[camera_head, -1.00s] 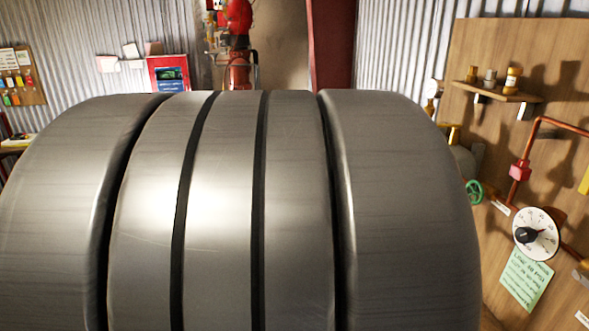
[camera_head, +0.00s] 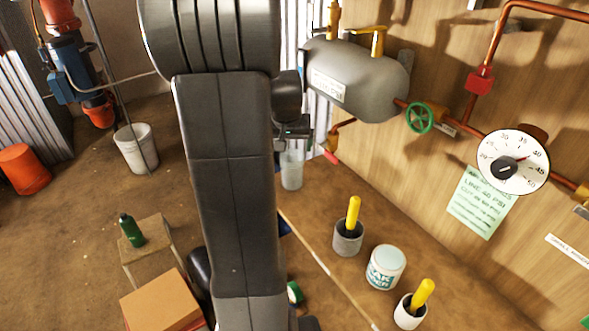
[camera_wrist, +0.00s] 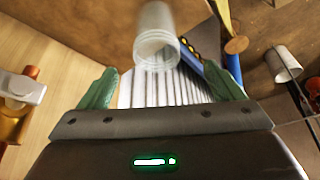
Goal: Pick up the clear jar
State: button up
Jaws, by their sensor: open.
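The clear jar (camera_head: 291,170) stands at the far end of the wooden bench in the head view, just right of my arm and below my gripper (camera_head: 293,130). My arm hides part of the gripper there. In the wrist view the jar (camera_wrist: 156,38) is pale and translucent, with ridged rings round its near end. It lies ahead of my gripper (camera_wrist: 160,88), roughly midway between the two green fingers. The fingers are spread apart with nothing between them. The jar looks apart from both fingers.
A grey tank (camera_head: 365,85) with pipes and a green valve wheel (camera_head: 420,118) is on the wall close to the right of the jar. A grey cup (camera_head: 348,240), a white labelled tub (camera_head: 385,268) and a white cup (camera_head: 410,312) stand nearer on the bench.

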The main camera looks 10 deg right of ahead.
aim_at(290, 156)
jog(key=shift+w+d+p+x, duration=0.15)
jog(key=shift+p+x, duration=0.35)
jog(key=shift+x, duration=2.5)
jog(key=shift+w+d+p+x, duration=0.1)
jog(key=shift+d+p+x, duration=0.3)
jog(key=shift+x, duration=2.6)
jog(key=shift+a+r, duration=0.15)
jog(key=shift+r, duration=0.05)
